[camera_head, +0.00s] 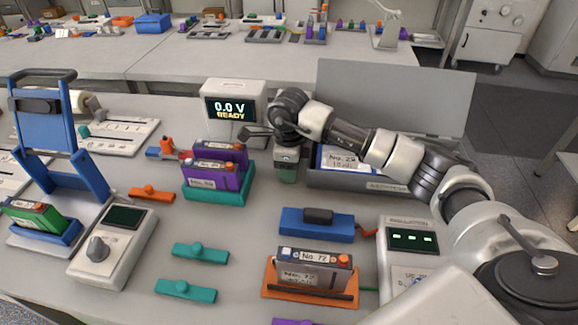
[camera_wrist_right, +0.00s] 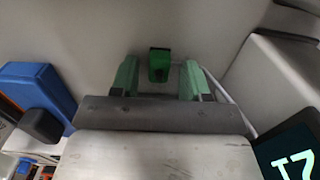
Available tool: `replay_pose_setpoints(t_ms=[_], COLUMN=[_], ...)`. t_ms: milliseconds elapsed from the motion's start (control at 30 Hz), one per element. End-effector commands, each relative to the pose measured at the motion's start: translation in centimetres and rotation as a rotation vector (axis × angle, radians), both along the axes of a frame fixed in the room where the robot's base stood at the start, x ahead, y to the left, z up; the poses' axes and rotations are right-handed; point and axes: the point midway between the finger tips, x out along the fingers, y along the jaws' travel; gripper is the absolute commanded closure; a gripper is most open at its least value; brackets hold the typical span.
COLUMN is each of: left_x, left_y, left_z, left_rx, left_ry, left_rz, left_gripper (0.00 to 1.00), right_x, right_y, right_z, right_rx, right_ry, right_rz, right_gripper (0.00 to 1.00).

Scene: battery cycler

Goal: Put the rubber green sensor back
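My right gripper (camera_head: 286,178) points down over the table, left of the grey battery tray and in front of the 0.0 V tester. In the right wrist view its two green fingers (camera_wrist_right: 160,78) stand apart. A small green block (camera_wrist_right: 159,65) with a dark top, which looks like the rubber green sensor, shows between the fingertips with a gap on each side. I cannot tell its height relative to the fingertips. In the head view the gripper hides it. My left gripper is not in view.
The tester (camera_head: 236,108) reads "0.0 V READY". Purple batteries sit in a teal holder (camera_head: 217,196) to the gripper's left. A grey tray (camera_head: 358,181) is to its right. A blue block (camera_head: 317,226) is in front.

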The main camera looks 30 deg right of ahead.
Motion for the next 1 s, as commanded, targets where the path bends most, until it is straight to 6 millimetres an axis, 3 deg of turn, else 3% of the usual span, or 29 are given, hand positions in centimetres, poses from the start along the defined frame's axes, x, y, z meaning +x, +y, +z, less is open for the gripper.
replay_pose_setpoints(t_ms=[333,800,1000], left_x=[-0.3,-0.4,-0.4], left_y=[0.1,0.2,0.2], left_z=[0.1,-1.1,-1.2], left_rx=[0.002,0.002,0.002], left_ry=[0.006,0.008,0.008], left_rz=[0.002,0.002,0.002], left_gripper=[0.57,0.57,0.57], right_x=[0.1,0.0,0.0], right_y=[0.0,0.0,0.1], right_z=[1.0,10.2,12.1], right_rx=[0.000,0.000,0.001], right_ry=[-0.003,-0.004,-0.001], right_rz=[0.000,0.000,0.000], right_gripper=[0.54,0.54,0.54])
